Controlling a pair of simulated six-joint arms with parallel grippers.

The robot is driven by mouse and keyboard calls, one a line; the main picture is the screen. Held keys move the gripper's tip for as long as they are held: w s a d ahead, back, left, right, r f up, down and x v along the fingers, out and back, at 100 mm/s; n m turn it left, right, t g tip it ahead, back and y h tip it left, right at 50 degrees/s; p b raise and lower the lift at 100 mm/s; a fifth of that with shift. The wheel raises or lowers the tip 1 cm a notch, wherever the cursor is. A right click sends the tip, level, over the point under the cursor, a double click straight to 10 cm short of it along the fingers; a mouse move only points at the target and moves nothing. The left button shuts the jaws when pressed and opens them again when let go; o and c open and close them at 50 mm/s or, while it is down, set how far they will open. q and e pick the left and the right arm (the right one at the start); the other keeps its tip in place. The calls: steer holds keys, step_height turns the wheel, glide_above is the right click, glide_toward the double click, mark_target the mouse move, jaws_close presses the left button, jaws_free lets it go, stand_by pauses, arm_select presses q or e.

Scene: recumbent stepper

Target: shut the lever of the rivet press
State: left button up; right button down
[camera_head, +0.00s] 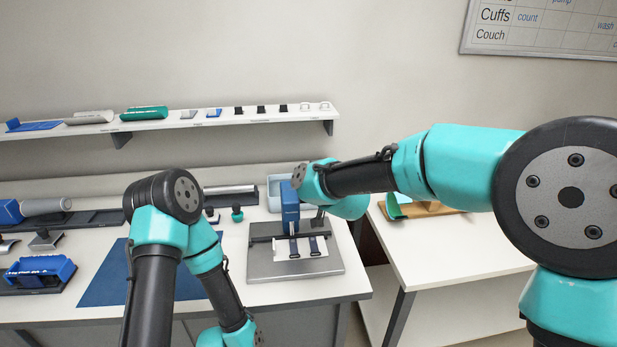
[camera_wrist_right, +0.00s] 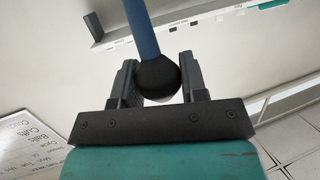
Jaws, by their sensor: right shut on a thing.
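The rivet press stands on the bench in the head view, with a blue upright body (camera_head: 290,208) on a grey base plate (camera_head: 266,265). A white piece with two dark straps (camera_head: 293,247) lies on the plate under the body. In the right wrist view my right gripper (camera_wrist_right: 158,78) is shut on the black ball knob (camera_wrist_right: 157,72) of the press lever, whose blue rod (camera_wrist_right: 142,28) runs up from it. In the head view my right wrist hides the lever and gripper beside the press's top. My left arm bends down at front left; its gripper is out of view.
A blue mat (camera_head: 105,275) lies left of the press, partly behind my left arm. A pale blue bin (camera_head: 274,192) stands behind the press. A blue device (camera_head: 40,272) sits at far left. A wall shelf (camera_head: 180,122) holds small parts. A second table (camera_head: 450,250) stands at right.

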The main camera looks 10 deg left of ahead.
steer(key=shift+d+f, duration=0.1)
steer(key=c, duration=0.7)
jaws_free()
steer(key=v, duration=1.7)
steer(key=shift+s+d, duration=0.1)
